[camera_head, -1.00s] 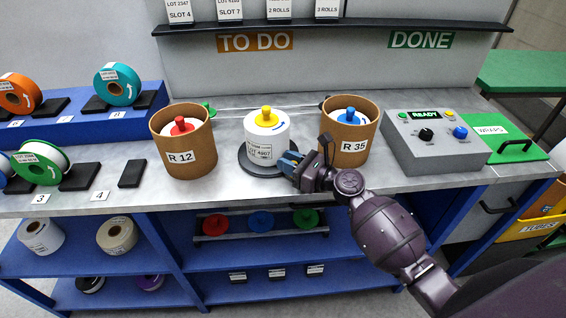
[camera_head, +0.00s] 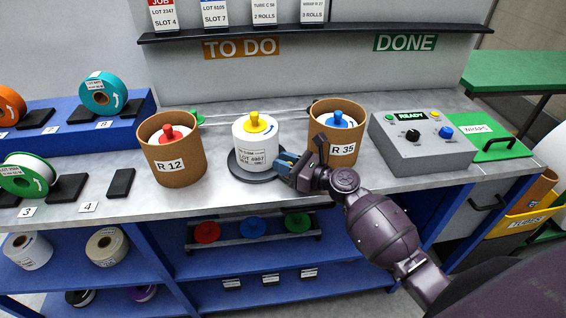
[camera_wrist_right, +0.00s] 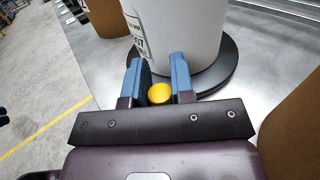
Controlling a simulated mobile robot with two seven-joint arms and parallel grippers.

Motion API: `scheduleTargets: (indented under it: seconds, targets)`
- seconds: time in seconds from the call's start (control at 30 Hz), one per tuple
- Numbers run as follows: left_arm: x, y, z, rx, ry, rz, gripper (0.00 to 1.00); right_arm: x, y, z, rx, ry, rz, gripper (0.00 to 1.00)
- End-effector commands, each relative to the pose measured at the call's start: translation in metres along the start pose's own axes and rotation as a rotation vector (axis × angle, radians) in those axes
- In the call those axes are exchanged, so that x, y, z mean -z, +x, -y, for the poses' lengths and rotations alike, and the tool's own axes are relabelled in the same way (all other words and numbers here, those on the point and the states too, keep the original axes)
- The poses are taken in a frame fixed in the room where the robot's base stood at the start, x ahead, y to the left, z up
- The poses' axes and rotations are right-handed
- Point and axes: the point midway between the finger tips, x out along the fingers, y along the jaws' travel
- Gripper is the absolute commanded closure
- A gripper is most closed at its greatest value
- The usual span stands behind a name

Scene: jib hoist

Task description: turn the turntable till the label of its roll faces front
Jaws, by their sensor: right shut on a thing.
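The white roll (camera_head: 256,145) with a yellow hub (camera_head: 256,123) stands upright on the dark round turntable (camera_head: 238,170) at the middle of the bench. Its label (camera_head: 250,160) shows on the near side, slightly left of the roll's middle. In the right wrist view the label (camera_wrist_right: 133,28) is at the roll's left edge. My right gripper (camera_head: 283,164) is low at the right of the turntable. In the right wrist view its blue fingers (camera_wrist_right: 157,78) are shut on a yellow round knob (camera_wrist_right: 159,93) beside the turntable disc. My left gripper is not in view.
Brown tub R 12 (camera_head: 178,165) stands left of the turntable and brown tub R 35 (camera_head: 340,148) stands close behind my right gripper. A grey control box (camera_head: 420,155) reading READY is to the right. The bench front between the black blocks and the turntable is clear.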

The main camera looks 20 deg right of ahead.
Motion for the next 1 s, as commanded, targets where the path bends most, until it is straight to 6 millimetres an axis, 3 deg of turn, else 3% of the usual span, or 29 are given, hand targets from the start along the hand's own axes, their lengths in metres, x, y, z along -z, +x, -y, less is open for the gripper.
scheduleTargets:
  seconds: [0.93, 0.97, 1.0]
  targets:
    - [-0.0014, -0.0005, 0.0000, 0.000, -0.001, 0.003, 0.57, 0.0031, -0.0030, 0.0019, 0.005, 0.000, -0.006, 1.00]
    - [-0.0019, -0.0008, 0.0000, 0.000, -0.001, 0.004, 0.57, 0.0031, -0.0030, 0.0020, 0.005, 0.000, -0.006, 0.76]
    - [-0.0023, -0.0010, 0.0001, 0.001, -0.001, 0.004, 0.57, 0.0031, -0.0030, 0.0019, 0.005, 0.000, -0.006, 0.70]
